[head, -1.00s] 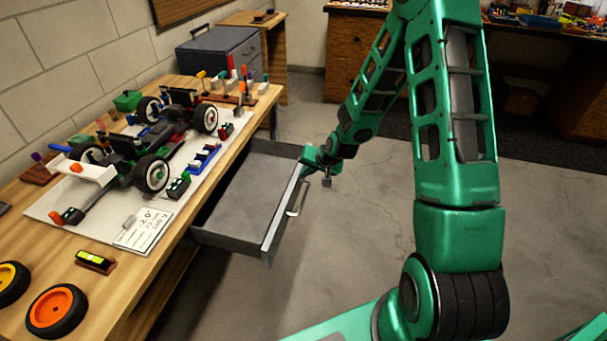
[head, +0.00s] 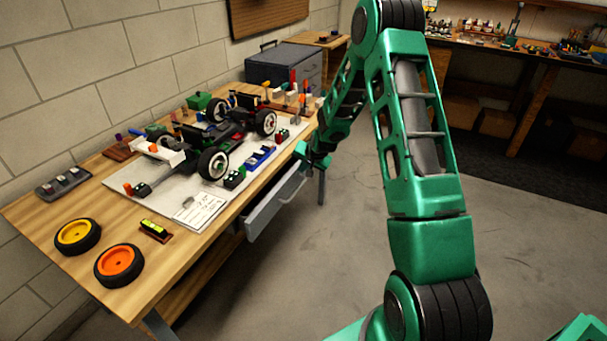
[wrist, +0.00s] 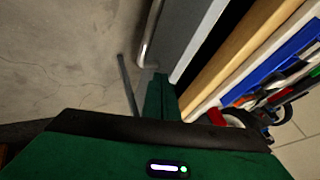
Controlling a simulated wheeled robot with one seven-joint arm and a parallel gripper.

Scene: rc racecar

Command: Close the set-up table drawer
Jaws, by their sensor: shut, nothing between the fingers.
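The grey set-up table drawer (head: 268,212) sticks out a little from under the wooden table's front edge. Its bar handle (head: 293,188) is on the front face. In the wrist view the drawer front (wrist: 184,40) shows, with a dark gap between its pale top edge and the table edge. My green gripper (head: 304,158) is at the drawer's far end, by the front face. In the wrist view my gripper's fingers (wrist: 160,92) are together and empty, against or very near the drawer front; exact contact is unclear. The handle (wrist: 150,35) is beside them.
The table (head: 180,275) holds a racecar (head: 215,135) on a white board, an orange wheel (head: 118,264), a yellow wheel (head: 77,236) and small parts. A grey cabinet (head: 285,65) stands behind. The floor (head: 330,260) in front of the drawer is clear.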

